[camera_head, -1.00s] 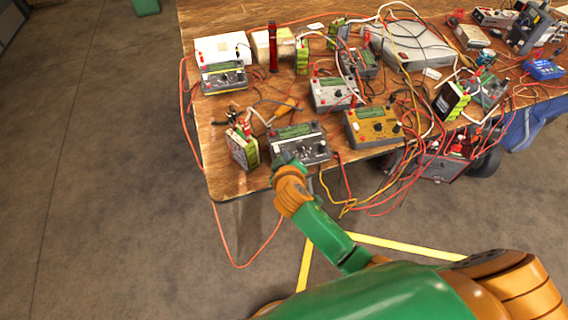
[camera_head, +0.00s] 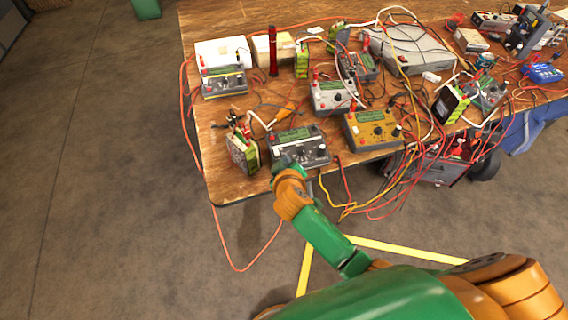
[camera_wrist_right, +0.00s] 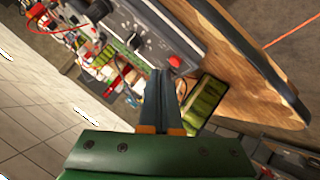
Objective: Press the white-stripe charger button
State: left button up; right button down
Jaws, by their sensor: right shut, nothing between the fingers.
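A dark grey charger (camera_head: 312,152) with a green screen, a black knob and a pale band on its face sits at the table's front edge. My right gripper (camera_head: 283,160) is at its front left corner; its fingers are shut and empty. In the right wrist view the shut fingertips (camera_wrist_right: 158,76) lie over the near edge of the charger (camera_wrist_right: 150,22), close to a red button or plug (camera_wrist_right: 175,61). Whether they touch the charger I cannot tell. My left gripper is not in view.
A green-sided battery pack (camera_head: 243,153) stands just left of the charger. An orange-yellow charger (camera_head: 360,142), a light grey charger (camera_head: 333,98) and another charger (camera_head: 224,82) are nearby. Red and yellow cables hang over the wooden table's (camera_head: 225,188) front edge.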

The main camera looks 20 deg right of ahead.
dwell(0.8)
jog(key=shift+w+f, duration=0.1)
jog(key=shift+f, duration=0.3)
jog(key=shift+f+b, duration=0.4)
jog(key=shift+b, duration=0.2)
dwell(0.6)
jog(key=shift+r+p, duration=0.8)
jog(key=shift+p, duration=0.25)
